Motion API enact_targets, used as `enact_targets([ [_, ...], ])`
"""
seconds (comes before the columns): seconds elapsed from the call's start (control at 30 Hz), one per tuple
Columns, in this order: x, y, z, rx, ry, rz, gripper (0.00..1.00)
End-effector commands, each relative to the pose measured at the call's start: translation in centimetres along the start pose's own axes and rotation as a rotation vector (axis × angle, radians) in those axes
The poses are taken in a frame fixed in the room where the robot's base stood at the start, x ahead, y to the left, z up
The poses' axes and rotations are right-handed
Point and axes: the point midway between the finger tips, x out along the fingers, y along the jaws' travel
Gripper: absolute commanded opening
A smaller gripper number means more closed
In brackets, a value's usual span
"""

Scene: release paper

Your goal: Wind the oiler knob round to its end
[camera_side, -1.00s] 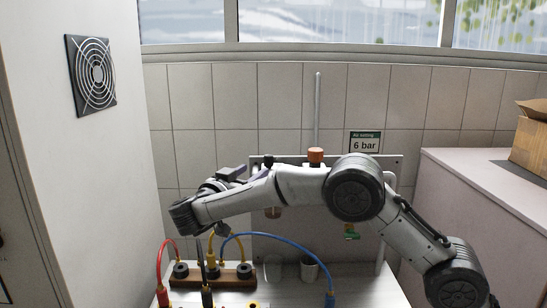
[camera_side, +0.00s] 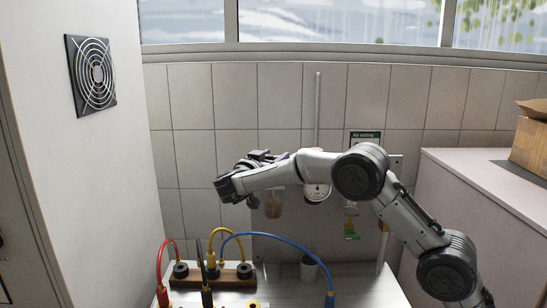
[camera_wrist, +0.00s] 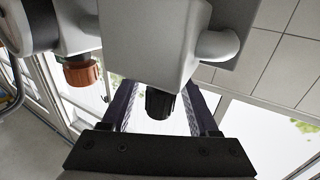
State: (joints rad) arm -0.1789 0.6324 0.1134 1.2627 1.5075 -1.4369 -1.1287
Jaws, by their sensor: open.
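The black knob (camera_wrist: 160,103), which I take to be the oiler knob, sits on a grey block (camera_wrist: 155,50) in the wrist view. My gripper (camera_wrist: 161,92) is open, with one finger on each side of this knob. Gaps show between the fingers and the knob, so it is not clamped. In the side view my gripper (camera_side: 264,157) is at the upper left of the wall-mounted air unit, and my arm hides the knob there. How far the knob is turned cannot be told.
An orange-brown knob (camera_wrist: 82,73) stands close outside the left finger. A white elbow pipe (camera_wrist: 218,45) is at the right. In the side view a gauge (camera_side: 317,193) hangs below my arm, and a blue hose (camera_side: 290,243) arches over the bench.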

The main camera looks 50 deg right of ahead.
Motion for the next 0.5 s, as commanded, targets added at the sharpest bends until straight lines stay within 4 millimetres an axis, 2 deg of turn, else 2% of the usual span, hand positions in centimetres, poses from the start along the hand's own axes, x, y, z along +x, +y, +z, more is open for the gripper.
enact_targets([
  [0.17, -0.01, 0.0, 0.0, 0.0, 0.0, 0.0, 0.59],
  [0.5, -0.04, 0.01, 0.01, 0.0, 0.0, 0.0, 0.0],
])
